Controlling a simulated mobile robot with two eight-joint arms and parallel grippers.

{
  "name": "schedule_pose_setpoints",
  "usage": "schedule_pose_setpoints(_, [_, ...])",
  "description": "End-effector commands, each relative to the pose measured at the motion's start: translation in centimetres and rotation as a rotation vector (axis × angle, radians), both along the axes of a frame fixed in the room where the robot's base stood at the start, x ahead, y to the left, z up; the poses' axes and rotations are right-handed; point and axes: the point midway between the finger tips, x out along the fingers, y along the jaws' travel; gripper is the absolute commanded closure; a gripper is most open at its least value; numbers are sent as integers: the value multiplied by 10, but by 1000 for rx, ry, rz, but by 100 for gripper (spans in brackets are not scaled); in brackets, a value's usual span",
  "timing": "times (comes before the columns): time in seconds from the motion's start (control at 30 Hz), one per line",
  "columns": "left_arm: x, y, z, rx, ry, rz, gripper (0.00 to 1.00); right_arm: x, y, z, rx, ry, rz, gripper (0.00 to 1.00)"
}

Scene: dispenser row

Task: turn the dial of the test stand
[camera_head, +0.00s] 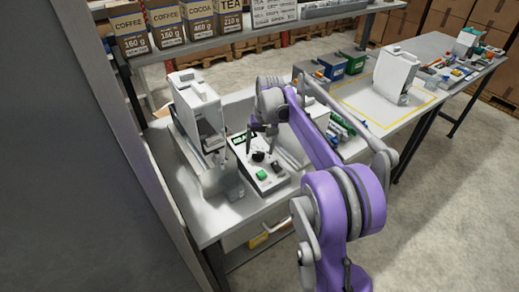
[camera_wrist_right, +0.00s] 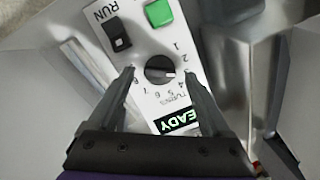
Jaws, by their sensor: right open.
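The test stand's white panel (camera_head: 273,183) stands on the bench in the head view. In the right wrist view its black round dial (camera_wrist_right: 160,69) has numbers around it and the word TURNS below. A pale mark on the dial points right, about toward the 3. My right gripper (camera_wrist_right: 160,74) is open, one finger on each side of the dial, with gaps visible between. I cannot tell how far above the panel the fingertips are. In the head view the right gripper (camera_head: 262,136) hangs over the panel. My left gripper is not in view.
The panel also has a green button (camera_wrist_right: 158,13), a black RUN switch (camera_wrist_right: 118,35) and a lit display (camera_wrist_right: 180,122) whose visible letters are EADY. A grey-white machine (camera_head: 197,110) stands left of the panel. A shelf with coffee boxes (camera_head: 130,28) is behind.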

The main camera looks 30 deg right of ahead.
Motion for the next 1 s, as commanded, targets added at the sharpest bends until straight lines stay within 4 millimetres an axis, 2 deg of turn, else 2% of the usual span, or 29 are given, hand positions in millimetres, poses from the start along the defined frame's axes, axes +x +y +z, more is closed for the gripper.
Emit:
schedule_pose_setpoints(0.3, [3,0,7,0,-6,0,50,-3,-7,64,0,-1,0,18])
schedule_pose_setpoints(0.5, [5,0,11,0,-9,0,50,-4,-10,91,0,0,0,18])
schedule_pose_setpoints(0.67, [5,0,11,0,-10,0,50,-5,-11,98,0,0,0,18])
schedule_pose_setpoints(1.0, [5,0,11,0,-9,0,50,-5,-11,97,0,0,0,18])
